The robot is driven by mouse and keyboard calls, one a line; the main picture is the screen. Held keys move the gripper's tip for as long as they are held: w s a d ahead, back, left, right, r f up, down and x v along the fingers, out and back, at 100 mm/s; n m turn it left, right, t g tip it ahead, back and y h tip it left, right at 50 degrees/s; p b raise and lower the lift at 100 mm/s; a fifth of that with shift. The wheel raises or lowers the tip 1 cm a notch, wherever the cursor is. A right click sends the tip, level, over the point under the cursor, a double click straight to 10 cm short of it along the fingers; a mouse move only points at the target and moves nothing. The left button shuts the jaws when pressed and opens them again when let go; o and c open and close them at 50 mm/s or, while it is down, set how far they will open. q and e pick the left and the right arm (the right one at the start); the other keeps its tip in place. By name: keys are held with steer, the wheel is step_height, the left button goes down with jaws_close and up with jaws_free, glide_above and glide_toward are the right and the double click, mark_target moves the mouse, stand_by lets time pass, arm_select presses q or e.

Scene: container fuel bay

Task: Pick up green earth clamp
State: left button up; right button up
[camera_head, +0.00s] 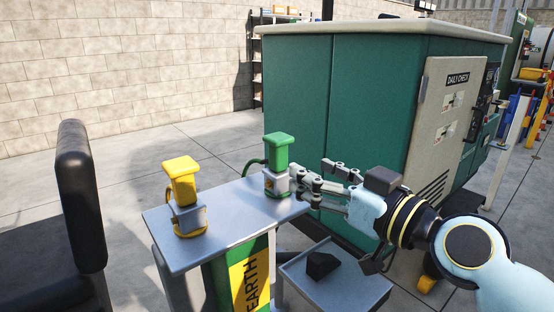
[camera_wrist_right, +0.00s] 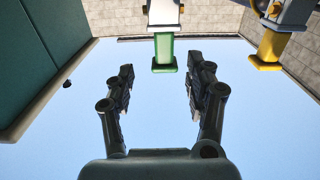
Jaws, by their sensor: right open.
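The green earth clamp (camera_head: 279,152) stands upright in a grey holder on the right end of a small metal stand (camera_head: 229,240). My right gripper (camera_head: 303,182) is open and empty, its fingers pointing left at the clamp and its holder from the right. In the right wrist view, which is upside down, the green clamp (camera_wrist_right: 165,54) shows ahead, between the two spread fingers (camera_wrist_right: 162,78). The fingers seem close to it but not closed on it; contact cannot be told. My left gripper is in no view.
A yellow clamp (camera_head: 181,182) stands in a similar holder on the left end of the stand. A lower tray (camera_head: 352,299) holds a black piece (camera_head: 321,265). A green cabinet (camera_head: 340,110) rises close behind my right arm. A dark padded shape (camera_head: 80,195) stands left.

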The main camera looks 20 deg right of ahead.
mark_target(283, 161)
steer(key=x, duration=0.3)
steer(key=shift+w, duration=0.1)
steer(key=x, duration=0.3)
steer(key=p+x, duration=0.1)
steer(key=x, duration=0.2)
steer(key=shift+a+f, duration=0.2)
steer(key=shift+a, duration=0.15)
jaws_close()
